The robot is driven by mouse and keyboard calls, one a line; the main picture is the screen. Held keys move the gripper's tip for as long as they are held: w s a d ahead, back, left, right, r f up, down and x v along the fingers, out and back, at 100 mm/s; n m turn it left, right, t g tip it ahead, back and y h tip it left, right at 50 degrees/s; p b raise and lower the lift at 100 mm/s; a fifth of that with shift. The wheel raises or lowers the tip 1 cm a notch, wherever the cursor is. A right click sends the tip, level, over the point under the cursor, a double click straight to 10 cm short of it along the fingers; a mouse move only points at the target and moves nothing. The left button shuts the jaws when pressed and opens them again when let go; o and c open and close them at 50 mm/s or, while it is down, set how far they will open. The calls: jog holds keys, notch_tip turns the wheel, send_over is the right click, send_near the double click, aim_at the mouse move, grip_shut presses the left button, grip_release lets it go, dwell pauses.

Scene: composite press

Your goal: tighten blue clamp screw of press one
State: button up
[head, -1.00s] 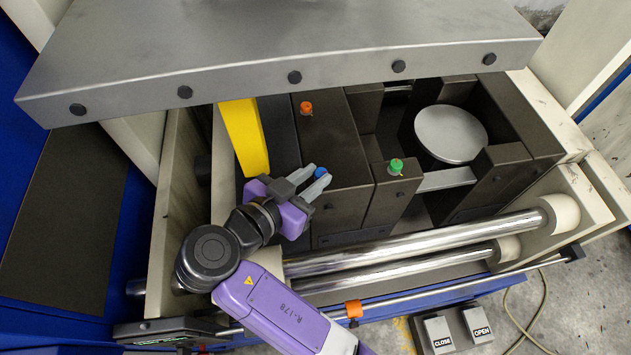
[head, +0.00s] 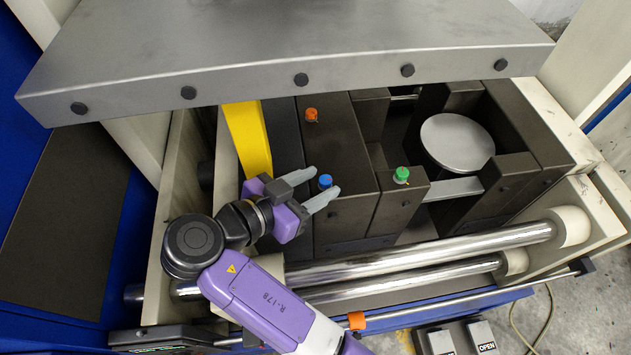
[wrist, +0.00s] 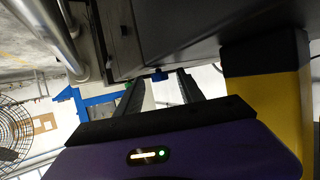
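The blue clamp screw (head: 325,181) stands on top of the dark press block near its front left edge. My gripper (head: 324,180) is at this screw, coming from the left. Its two grey fingers are apart, with one tip on the far side of the blue head and one on the near side. In the wrist view the blue screw (wrist: 158,74) shows in the gap between the fingertips (wrist: 160,76), with space on both sides. I cannot tell whether either finger touches it.
An orange screw (head: 311,115) sits behind on the same block, and a green one (head: 401,175) on the block to the right. A yellow bar (head: 247,140) stands left of the block. A grey plate (head: 300,75) overhangs the back. Chrome rods (head: 420,254) run along the front.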

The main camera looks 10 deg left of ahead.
jog(key=v, duration=0.7)
jog(key=shift+s+a, duration=0.25)
jog(key=shift+s, duration=0.05)
jog(key=shift+r, duration=0.1)
dwell(0.4)
